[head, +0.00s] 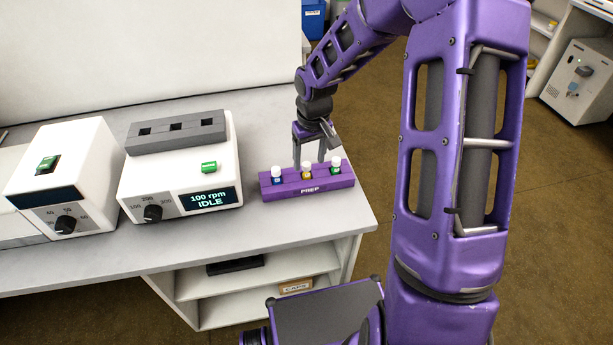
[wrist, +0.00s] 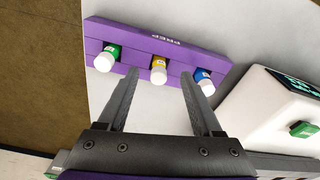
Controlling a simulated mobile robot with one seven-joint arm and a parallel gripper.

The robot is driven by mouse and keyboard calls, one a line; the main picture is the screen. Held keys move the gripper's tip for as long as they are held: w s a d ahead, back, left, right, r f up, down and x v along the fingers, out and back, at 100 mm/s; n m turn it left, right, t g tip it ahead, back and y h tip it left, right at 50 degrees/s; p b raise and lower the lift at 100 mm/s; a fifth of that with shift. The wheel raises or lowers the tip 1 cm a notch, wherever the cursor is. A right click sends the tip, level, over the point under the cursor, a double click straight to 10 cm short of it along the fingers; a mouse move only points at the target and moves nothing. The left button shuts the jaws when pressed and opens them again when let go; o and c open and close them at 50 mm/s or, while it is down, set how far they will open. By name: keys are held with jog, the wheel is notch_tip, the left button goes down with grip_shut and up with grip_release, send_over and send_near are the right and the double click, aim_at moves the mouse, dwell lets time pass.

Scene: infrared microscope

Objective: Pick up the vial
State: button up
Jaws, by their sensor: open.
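Three white-capped vials stand in a purple rack marked PREP (head: 308,188) on the bench. In the head view the blue vial (head: 276,175) is at the left, the yellow vial (head: 306,172) in the middle and the green vial (head: 336,168) at the right. The wrist view shows the green vial (wrist: 106,58), the yellow vial (wrist: 158,70) and the blue vial (wrist: 201,80) from above. My gripper (head: 309,163) is open and empty, just above and behind the rack. In the wrist view its fingers (wrist: 162,82) are spread, with the yellow vial's cap between their tips.
Left of the rack stands a white shaker (head: 205,180) reading 100 rpm IDLE, with a grey slotted block (head: 176,132) on top. A second white device (head: 65,185) with a dial is farther left. The bench's right edge is close to the rack.

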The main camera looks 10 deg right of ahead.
aim_at(307, 165)
jog(key=f, duration=0.1)
jog(key=w+f, duration=0.1)
jog(key=f, duration=0.3)
jog(key=shift+w+a+b, duration=0.15)
jog(key=shift+w+b, duration=0.25)
grip_shut()
